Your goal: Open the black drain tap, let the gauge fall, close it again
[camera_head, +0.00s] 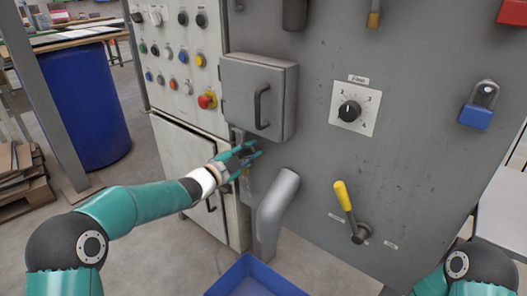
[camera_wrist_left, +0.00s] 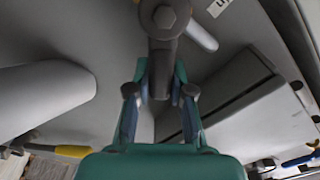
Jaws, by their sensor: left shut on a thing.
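My left gripper (camera_head: 246,158) is at the grey cabinet front, just below a grey box with a handle and above a bent grey pipe. In the left wrist view its two fingers (camera_wrist_left: 160,92) are closed on the dark lever of the tap (camera_wrist_left: 164,20), which has a hexagonal bolt head at its pivot. In the head view the tap is mostly hidden behind the gripper. I cannot make out a gauge in either view. My right gripper is out of view; only part of that arm shows at the lower right.
The grey box (camera_head: 258,95) overhangs the gripper, and the bent pipe (camera_head: 276,205) stands close below it. A yellow-handled lever (camera_head: 344,197), a rotary knob (camera_head: 349,111) and a blue padlock (camera_head: 476,116) are farther right. A blue bin (camera_head: 250,280) stands in front; a blue barrel (camera_head: 88,105) is left.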

